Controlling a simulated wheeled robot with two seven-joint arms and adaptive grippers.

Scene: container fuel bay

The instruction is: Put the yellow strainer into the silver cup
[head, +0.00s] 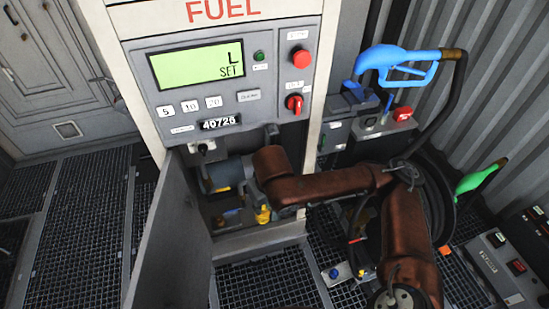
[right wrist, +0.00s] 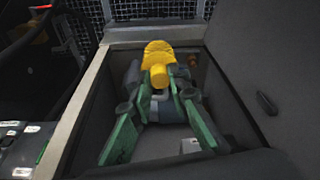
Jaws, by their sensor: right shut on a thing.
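My right gripper (right wrist: 162,88) is inside the open cabinet of the fuel dispenser. In the right wrist view its two green-padded fingers close on the yellow strainer (right wrist: 158,55), which sticks out beyond the fingertips. In the head view my copper-coloured right arm reaches into the cabinet and largely hides the gripper. A small yellow part (head: 263,214) shows there low in the opening. A grey-blue rounded body (right wrist: 170,109) shows behind the fingers in the wrist view. I cannot tell surely whether it is the silver cup. My left gripper is out of view.
The cabinet door (head: 173,235) stands open at the left of the opening. The cabinet's sill (head: 258,240) bounds it below. A blue fuel nozzle (head: 396,62) and black hose hang at the right, with a green nozzle (head: 478,178) lower down. Grated floor lies around.

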